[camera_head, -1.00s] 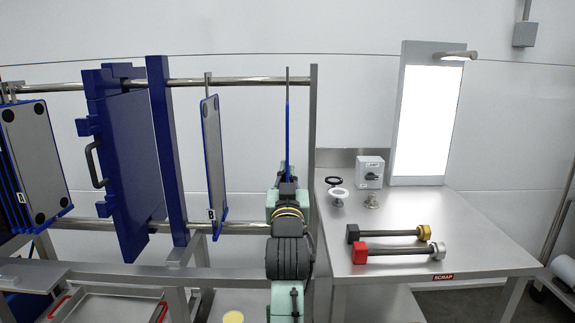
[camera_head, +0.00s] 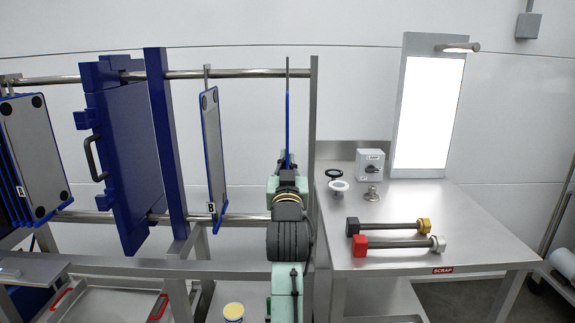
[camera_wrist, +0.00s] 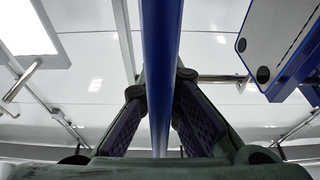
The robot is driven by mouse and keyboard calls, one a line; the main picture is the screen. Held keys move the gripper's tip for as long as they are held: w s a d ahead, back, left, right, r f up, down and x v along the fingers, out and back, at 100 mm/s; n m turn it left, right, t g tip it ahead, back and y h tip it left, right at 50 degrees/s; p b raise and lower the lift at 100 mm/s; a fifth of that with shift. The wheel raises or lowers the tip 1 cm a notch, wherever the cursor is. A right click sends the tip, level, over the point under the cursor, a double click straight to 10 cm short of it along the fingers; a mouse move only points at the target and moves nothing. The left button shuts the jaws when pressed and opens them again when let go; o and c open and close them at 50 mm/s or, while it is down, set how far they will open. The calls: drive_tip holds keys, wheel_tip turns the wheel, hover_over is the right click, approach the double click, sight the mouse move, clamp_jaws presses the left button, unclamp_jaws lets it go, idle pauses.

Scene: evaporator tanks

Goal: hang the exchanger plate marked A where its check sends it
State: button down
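A blue-edged exchanger plate (camera_head: 287,118) shows edge-on in the head view, its hanger rising to the top rail. Its faces and any letter are hidden, so I cannot read whether it is plate A. My gripper (camera_head: 287,168) is at its lower part. In the wrist view my gripper (camera_wrist: 161,88) has one finger on each side of the plate's blue edge (camera_wrist: 160,45), both appearing to touch it. Another grey plate (camera_head: 213,140) with blue edges, tagged B, hangs to the left; it also shows in the wrist view (camera_wrist: 275,45). I cannot tell whether the held plate's hanger rests on the rail.
Blue frame plates (camera_head: 125,160) and several hung plates (camera_head: 35,155) stand left on the rails. At right is a steel bench (camera_head: 455,230) marked SCRAP, with two bars (camera_head: 395,243), a switch box (camera_head: 372,165) and a lit panel (camera_head: 428,115). A tray (camera_head: 105,300) lies below.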

drive_tip(key=w+f+p, duration=0.1)
drive_tip(key=w, duration=1.6)
drive_tip(key=shift+w+f, duration=0.15)
drive_tip(key=shift+w, duration=0.15)
idle(1.0)
